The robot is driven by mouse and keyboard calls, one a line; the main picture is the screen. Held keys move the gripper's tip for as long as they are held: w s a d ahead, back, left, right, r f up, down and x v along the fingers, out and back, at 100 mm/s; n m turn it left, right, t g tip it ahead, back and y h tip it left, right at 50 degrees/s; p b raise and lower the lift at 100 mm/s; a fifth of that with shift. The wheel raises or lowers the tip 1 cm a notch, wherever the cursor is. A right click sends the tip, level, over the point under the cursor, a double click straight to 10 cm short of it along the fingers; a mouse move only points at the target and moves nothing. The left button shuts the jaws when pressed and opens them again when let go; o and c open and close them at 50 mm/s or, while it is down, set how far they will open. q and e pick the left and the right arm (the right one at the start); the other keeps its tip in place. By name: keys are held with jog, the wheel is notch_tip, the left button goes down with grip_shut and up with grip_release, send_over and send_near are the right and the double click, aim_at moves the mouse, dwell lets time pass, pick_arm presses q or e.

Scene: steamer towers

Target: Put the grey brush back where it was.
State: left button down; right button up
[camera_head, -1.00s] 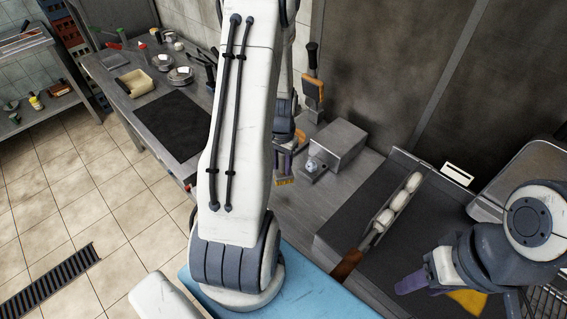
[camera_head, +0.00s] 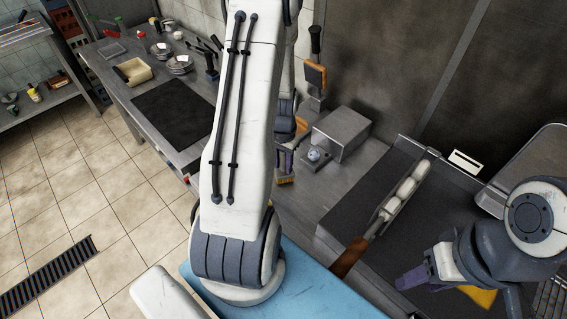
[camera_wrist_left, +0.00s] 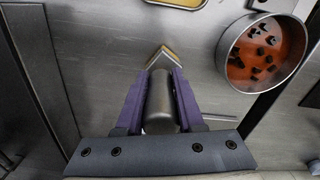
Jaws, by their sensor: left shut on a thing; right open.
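My left gripper (camera_head: 284,161) hangs over the metal counter, left of the grey box, partly hidden by my own arm. In the left wrist view its purple fingers (camera_wrist_left: 160,100) are shut on a grey cylindrical handle, which I take to be the grey brush (camera_wrist_left: 160,104). A yellow-edged tip shows beyond the fingers, and a yellow end shows below the gripper in the head view (camera_head: 285,180). I cannot tell whether it touches the counter. My right gripper (camera_head: 411,279) is open at the lower right, above the dark surface.
A dark-handled tool with an orange head (camera_head: 315,74) is upright near the back wall. The grey box (camera_head: 341,132) stands on the counter. A long-handled tray (camera_head: 377,222) holds white pieces. A pan of red sauce (camera_wrist_left: 265,52) is right of the fingers. A side table (camera_head: 125,80) carries bowls.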

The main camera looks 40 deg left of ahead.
pick_arm(q)
jog(key=shift+f+b, duration=0.3)
jog(key=shift+f, duration=0.15)
jog(key=shift+c, duration=2.2)
grip_release()
notch_tip(320, 180, up, 10)
jog(key=shift+r+b, duration=0.2)
jog(key=shift+b, duration=0.4)
notch_tip(320, 180, up, 5)
jog(key=p, duration=0.4)
jog(key=shift+f, duration=0.2)
